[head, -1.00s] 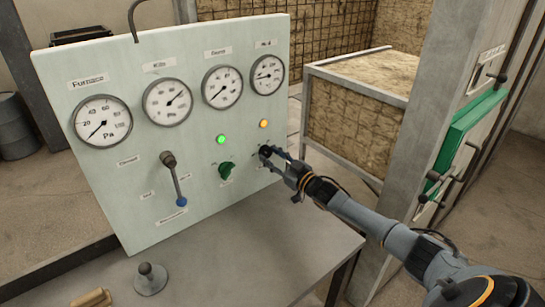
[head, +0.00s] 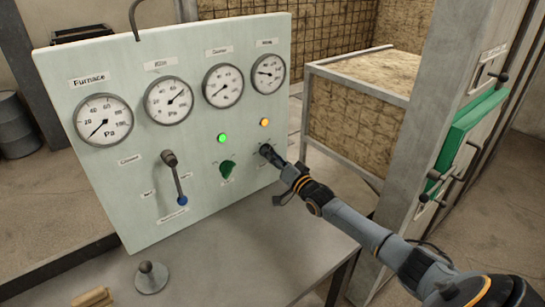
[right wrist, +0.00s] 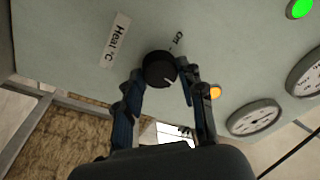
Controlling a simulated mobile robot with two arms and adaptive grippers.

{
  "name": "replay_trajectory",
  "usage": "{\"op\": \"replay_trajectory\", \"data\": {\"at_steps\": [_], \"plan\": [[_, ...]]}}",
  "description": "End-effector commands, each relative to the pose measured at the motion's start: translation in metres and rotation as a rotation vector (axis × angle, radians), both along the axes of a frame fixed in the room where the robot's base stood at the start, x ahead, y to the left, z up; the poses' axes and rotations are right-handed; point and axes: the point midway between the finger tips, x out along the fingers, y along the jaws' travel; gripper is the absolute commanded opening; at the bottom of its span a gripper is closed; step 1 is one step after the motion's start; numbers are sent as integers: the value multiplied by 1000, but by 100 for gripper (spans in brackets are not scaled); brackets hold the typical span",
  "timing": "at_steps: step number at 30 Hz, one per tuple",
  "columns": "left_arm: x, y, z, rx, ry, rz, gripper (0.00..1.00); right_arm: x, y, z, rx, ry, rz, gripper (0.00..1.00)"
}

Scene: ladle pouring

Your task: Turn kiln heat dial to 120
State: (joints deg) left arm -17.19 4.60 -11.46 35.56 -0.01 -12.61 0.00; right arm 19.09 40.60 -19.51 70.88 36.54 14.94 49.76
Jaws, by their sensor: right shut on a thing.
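The black heat dial (head: 266,150) sits low on the right part of the pale green panel (head: 215,170), under the orange lamp. In the right wrist view the round black knob (right wrist: 159,68) is next to the labels "Heat °C" and "Off"; its white mark points toward the lower right of that view. My right gripper (head: 273,158) is at the dial. In the right wrist view its two fingers (right wrist: 162,76) close on both sides of the knob. The scale numbers cannot be read. My left gripper is out of view.
A grey knob (head: 151,277) stands on the table. A metal post (head: 425,150) rises at the right.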

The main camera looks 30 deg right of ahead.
Motion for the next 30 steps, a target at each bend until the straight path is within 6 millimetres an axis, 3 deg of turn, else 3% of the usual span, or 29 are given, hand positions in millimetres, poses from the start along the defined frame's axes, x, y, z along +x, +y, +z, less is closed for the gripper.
{"op": "replay_trajectory", "data": {"at_steps": [13, 30], "plan": [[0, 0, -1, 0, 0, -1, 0, 0, 2, -1, 300, 26, 0, 7], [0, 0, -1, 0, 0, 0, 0, 0, 2, -1, 380, 32, 0, 7]]}}
